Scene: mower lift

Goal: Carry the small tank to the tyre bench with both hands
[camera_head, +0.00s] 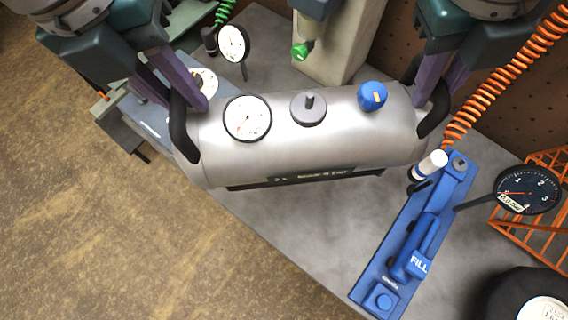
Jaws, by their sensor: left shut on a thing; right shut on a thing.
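The small tank (318,140) is a silver cylinder with a white-faced gauge, a grey cap and a blue knob on top, and a black handle at each end. It is roughly level over the grey bench top (262,68); I cannot tell whether it touches the bench. My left gripper (186,98) is shut on the tank's left handle (181,128). My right gripper (424,98) is shut on the tank's right handle (436,108). The fingertips are partly hidden by the handles and the arms.
A blue fill station (408,262) lies right of the tank, with a black dial (527,190) and an orange coiled hose (500,75). An orange wire rack (545,235) and a black round object (500,295) are at the right. A pale post (342,50) stands behind. Open floor (110,240) is lower left.

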